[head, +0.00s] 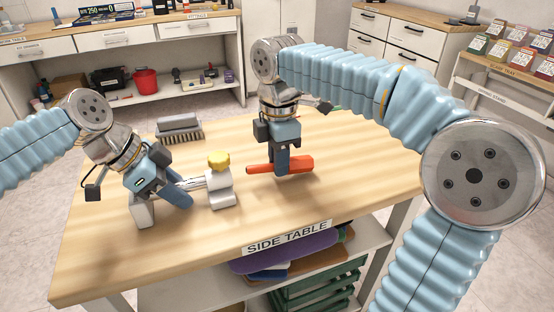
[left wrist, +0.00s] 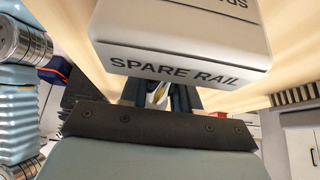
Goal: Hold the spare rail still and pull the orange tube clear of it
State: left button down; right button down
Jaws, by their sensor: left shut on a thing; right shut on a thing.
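The spare rail stands on the side table, with a metal rod (head: 200,182), a pale end block (head: 142,211) and a grey-white clamp (head: 221,191) topped by a yellow knob (head: 218,160). My left gripper (head: 180,194) is shut on the spare rail between its ends, hiding part of the rod. The left wrist view shows a white block lettered SPARE RAIL (left wrist: 180,67) close up. The orange tube (head: 300,165) is to the right of the rail, with a small gap between them in the head view. My right gripper (head: 282,170) is shut across the tube's middle.
A grey brush (head: 179,128) lies at the back left of the side table (head: 350,160). The table's right side and front are mostly clear. A shelf below holds a purple item (head: 285,250) and green crates (head: 315,285). Other benches stand behind.

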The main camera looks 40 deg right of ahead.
aim_at(306, 158)
jog(key=shift+s+d+r, duration=0.25)
jog(key=shift+d+r, duration=0.25)
jog(key=shift+d, duration=0.45)
jog(key=shift+s+d+r, duration=0.2)
jog(key=shift+d+r, duration=0.3)
jog(key=shift+d, duration=0.5)
jog(key=shift+s+d+r, duration=0.25)
jog(key=shift+d+r, duration=0.25)
jog(key=shift+d, duration=0.45)
pick_arm(q)
jog(key=c, duration=0.7)
grip_release()
jog(key=shift+c, duration=0.2)
jog(key=shift+r, duration=0.1)
jog(key=v, duration=1.2)
jog(key=shift+s, duration=0.1)
jog(key=shift+s, duration=0.1)
pick_arm(e)
jog(key=shift+s, duration=0.15)
